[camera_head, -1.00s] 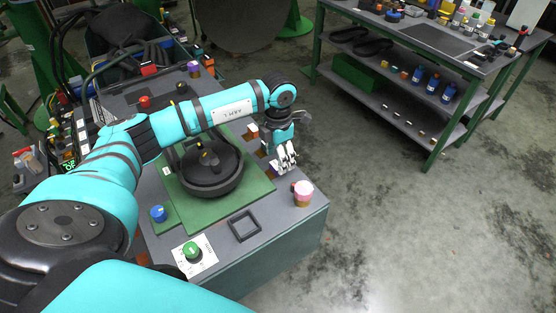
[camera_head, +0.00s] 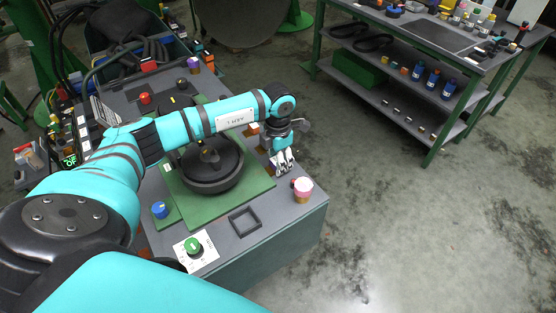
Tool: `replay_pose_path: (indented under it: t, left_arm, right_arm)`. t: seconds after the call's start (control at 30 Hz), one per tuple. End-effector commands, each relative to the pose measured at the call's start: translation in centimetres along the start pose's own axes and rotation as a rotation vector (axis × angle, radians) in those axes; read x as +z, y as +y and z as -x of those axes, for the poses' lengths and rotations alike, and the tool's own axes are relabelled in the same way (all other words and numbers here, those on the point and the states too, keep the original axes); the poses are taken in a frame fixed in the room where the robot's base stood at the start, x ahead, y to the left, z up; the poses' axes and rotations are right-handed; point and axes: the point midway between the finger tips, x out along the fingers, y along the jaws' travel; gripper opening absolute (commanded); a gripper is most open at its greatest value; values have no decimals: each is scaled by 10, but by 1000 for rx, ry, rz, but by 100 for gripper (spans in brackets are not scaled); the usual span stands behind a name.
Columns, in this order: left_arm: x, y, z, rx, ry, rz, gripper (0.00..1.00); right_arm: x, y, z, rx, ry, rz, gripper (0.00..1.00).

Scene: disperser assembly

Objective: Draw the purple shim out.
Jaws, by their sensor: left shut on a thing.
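My left gripper (camera_head: 284,168) reaches down at the right edge of the grey bench, beside the green plate (camera_head: 245,195). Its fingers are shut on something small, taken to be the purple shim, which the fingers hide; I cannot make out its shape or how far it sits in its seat. The black round disperser body (camera_head: 212,178) stands on the green plate, left of the gripper, partly behind my left arm. My right gripper is not in view.
A black square frame (camera_head: 244,222), a green knob (camera_head: 193,245) and a blue knob (camera_head: 160,209) are nearer. A parts shelf (camera_head: 440,45) stands at the back right, with open floor between.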

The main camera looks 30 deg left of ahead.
Motion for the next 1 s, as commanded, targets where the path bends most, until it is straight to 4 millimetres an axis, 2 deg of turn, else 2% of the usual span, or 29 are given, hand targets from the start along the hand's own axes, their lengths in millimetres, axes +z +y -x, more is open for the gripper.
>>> replay_pose_path:
  t: [0.07,0.33,0.6,0.87,0.9,1.0]
  left_arm:
    - [0,0,0,0,-1,0,0]
    - [3,0,-1,1,-2,0,0]
    - [29,0,-2,1,-4,0,0]
    - [31,0,2,1,-6,0,0]
    - [31,0,2,1,-7,0,41]
    - [31,0,2,1,-6,0,54]
  right_arm:
    - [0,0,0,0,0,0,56]
    - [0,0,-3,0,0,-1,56]
    - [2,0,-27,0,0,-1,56]
    - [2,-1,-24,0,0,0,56]
    - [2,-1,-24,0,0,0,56]
    - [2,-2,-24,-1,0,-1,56]
